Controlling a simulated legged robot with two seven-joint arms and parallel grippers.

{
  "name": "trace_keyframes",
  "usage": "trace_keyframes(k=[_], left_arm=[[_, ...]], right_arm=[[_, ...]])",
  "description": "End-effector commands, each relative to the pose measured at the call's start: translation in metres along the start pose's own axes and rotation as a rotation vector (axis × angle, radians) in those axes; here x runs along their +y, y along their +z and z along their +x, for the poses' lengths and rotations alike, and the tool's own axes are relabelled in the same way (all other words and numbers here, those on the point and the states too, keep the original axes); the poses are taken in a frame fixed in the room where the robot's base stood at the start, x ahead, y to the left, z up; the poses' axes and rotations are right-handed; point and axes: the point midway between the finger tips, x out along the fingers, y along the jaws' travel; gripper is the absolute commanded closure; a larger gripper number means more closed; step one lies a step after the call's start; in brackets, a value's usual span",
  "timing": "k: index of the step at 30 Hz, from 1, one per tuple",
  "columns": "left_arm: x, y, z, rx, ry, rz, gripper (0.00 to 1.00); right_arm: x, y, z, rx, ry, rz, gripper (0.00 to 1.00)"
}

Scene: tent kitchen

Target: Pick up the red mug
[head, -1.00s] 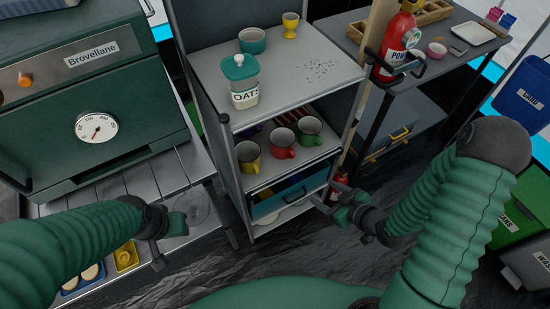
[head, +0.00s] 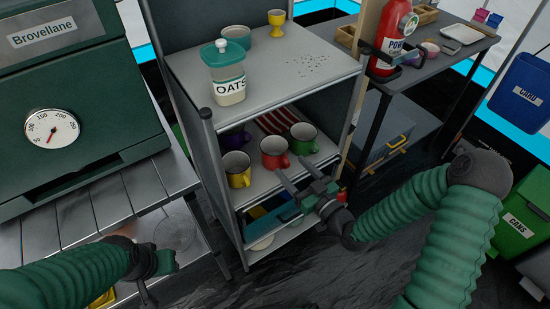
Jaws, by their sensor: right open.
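The red mug (head: 270,153) stands upright on the middle shelf of the grey cabinet, between a yellow mug (head: 236,170) on the left and a green mug (head: 303,139) on the right. My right gripper (head: 292,170) is open and empty. Its fingers point toward the shelf, just in front of and a little right of the red mug; I cannot tell whether they touch it. My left gripper (head: 160,280) is low at the left, beside the slatted metal bench and away from the mugs; its jaw opening is unclear.
The cabinet top (head: 290,90) overhangs the mugs and carries an oats jar (head: 228,78). A blue drawer (head: 275,212) lies below. A fire extinguisher (head: 388,42) stands at right.

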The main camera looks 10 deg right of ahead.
Motion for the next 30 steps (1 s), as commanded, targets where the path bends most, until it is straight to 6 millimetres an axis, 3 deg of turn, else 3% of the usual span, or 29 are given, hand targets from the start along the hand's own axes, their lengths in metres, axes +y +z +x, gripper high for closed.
trace_keyframes(k=[2,6,13,27,30], left_arm=[[0.000,0.003,0.012,0.000,0.000,0.000,0.64],[0.000,0.004,0.015,-0.001,0.000,0.000,0.64],[0.000,0.004,0.014,0.000,0.000,0.000,0.64],[0.000,0.004,0.014,-0.001,0.000,0.000,0.64],[0.000,0.004,0.014,-0.001,0.000,0.000,0.64]], right_arm=[[0.002,0.006,0.016,0.004,-0.001,-0.002,0.36],[0.002,0.003,0.035,0.002,0.001,-0.001,0.36],[0.002,0.001,0.038,0.002,0.001,0.000,0.36],[0.002,0.002,0.037,0.001,0.001,0.000,0.97],[0.002,0.002,0.037,0.001,0.001,0.000,1.00]])
